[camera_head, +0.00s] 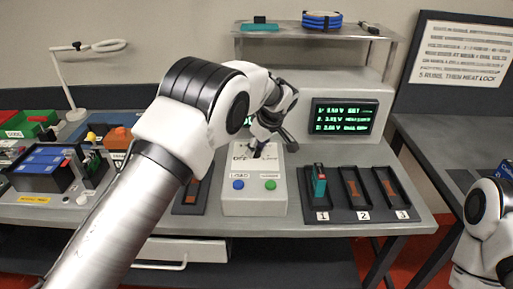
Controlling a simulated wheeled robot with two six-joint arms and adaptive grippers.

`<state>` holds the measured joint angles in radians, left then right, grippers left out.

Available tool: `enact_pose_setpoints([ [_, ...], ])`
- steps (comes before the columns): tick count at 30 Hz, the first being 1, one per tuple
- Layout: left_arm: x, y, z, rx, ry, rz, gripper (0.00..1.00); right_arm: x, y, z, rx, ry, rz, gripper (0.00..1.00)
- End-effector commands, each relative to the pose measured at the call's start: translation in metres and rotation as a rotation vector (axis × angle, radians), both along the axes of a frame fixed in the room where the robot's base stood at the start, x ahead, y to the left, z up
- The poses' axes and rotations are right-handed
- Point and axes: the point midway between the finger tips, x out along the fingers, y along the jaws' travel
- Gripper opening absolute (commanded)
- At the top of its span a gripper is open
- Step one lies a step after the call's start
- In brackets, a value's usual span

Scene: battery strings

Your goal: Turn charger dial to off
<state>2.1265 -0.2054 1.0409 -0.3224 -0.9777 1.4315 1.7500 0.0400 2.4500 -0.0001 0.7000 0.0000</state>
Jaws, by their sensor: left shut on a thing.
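The charger box (254,205) stands on the grey bench in the middle of the view. It is a light box with a blue button (238,184) and a green button (270,185) on its front. A marked plate on its top carries the dial, of which a small dark part (262,150) shows. My left gripper (266,146) is above the dial, pointing down, and is shut on it. The gripper hides most of the dial, so its pointer setting is unclear. My right arm shows at the right edge, but its gripper is out of view.
A display (345,116) with green text stands behind. Bays numbered 1, 2 and 3 are to the right; bay 1 holds a teal cell (319,184). A battery pack (45,168) and bins (28,123) are at left. A shelf (310,32) is above.

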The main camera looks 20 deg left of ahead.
Motion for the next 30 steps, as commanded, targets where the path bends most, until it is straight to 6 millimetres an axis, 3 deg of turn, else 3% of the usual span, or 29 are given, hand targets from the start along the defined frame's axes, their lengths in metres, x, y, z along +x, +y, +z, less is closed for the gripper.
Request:
enact_pose_setpoints([
  [5,-0.001,0.000,-0.002,-0.001,0.005,0.001,0.00,0.000,0.000,0.000,0.000,0.000,0.000,0.40],
  [6,-0.001,0.000,-0.002,-0.001,0.005,0.001,0.48,0.000,0.000,0.000,0.000,0.000,0.000,0.40],
  [7,-0.001,0.000,-0.002,-0.001,0.004,0.000,0.58,0.000,0.000,0.000,0.000,0.000,0.000,0.40],
  [19,-0.001,-0.003,0.007,0.001,-0.001,-0.001,0.58,0.000,0.000,0.000,0.000,0.000,0.000,0.40],
  [30,-0.016,-0.032,0.086,0.000,0.000,-0.001,0.58,0.000,0.000,0.000,0.000,0.000,0.000,0.40],
])
